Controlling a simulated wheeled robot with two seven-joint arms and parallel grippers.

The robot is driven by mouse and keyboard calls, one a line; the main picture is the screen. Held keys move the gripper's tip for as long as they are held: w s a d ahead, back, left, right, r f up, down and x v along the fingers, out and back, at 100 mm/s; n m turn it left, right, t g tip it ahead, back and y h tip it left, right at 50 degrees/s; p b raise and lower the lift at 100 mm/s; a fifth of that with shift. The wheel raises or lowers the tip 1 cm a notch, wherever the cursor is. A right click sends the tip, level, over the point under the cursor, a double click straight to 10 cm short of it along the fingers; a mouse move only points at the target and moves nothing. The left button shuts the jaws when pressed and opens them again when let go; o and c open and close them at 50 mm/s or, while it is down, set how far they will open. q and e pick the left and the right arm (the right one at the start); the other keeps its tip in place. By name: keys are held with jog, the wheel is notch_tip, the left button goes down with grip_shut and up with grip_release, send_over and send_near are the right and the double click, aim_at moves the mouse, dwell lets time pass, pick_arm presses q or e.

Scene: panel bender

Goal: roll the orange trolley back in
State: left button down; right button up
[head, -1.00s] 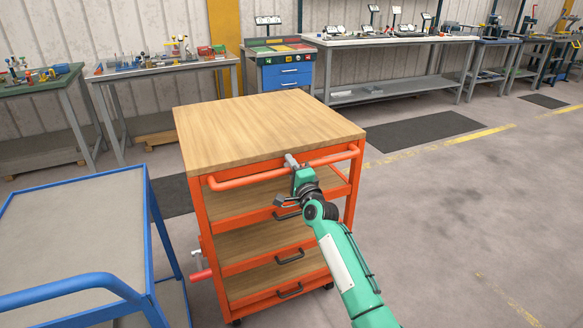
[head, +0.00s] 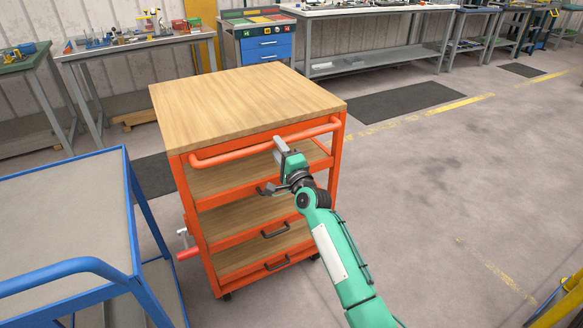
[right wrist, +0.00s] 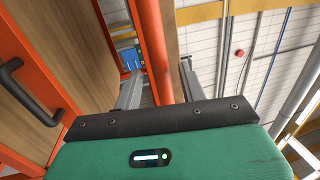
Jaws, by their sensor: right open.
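The orange trolley (head: 186,215) stands in front of me, with a wooden top (head: 245,103), wooden shelves and dark drawer pulls. Its orange handle bar (head: 226,155) runs along the near upper edge. My right gripper (head: 281,146) is at the right half of this bar, with its grey fingers overlapping it in the head view. In the right wrist view the two open fingers (right wrist: 160,85) stand either side of the orange bar (right wrist: 152,45), with gaps beside it. I cannot tell how deep the bar lies between them. My left gripper is not in view.
A blue cart (head: 62,270) stands close on the left. Workbenches (head: 137,44) and a blue drawer cabinet (head: 262,47) line the back wall. A dark mat (head: 405,100) lies behind right. The floor on the right (head: 450,200) is largely clear.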

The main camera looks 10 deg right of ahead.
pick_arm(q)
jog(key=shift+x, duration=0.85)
pick_arm(e)
jog(key=v, duration=0.8)
jog(key=shift+s, duration=0.35)
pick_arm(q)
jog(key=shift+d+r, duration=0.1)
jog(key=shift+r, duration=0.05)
pick_arm(e)
jog(key=shift+d+f, duration=0.1)
